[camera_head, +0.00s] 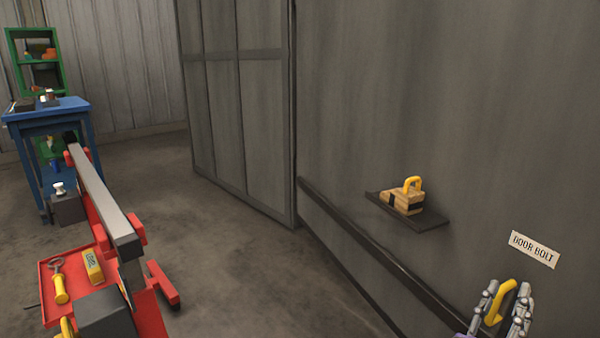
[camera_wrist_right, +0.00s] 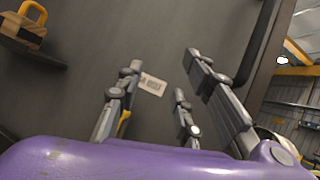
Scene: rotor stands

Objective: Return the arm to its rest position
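My right gripper (camera_head: 502,310) is at the lower right of the head view, in front of the grey wall. Its grey fingers stand apart in the right wrist view (camera_wrist_right: 160,105), with nothing seen held between them. A yellow handle (camera_head: 500,302) shows between the fingers in the head view. In the wrist view a bit of yellow (camera_wrist_right: 124,122) shows behind the left-hand finger. I cannot tell whether the gripper touches it. A "DOOR BOLT" label (camera_head: 534,248) is on the wall just above; it also shows in the wrist view (camera_wrist_right: 152,84). My left gripper is not in view.
A wooden block with a yellow handle (camera_head: 404,200) sits on a dark wall shelf (camera_head: 432,222). A dark rail (camera_head: 370,268) runs along the wall. A red stand with a tray (camera_head: 50,270) of tools is at left. A blue table (camera_head: 55,112) stands behind. The middle floor (camera_head: 240,260) is clear.

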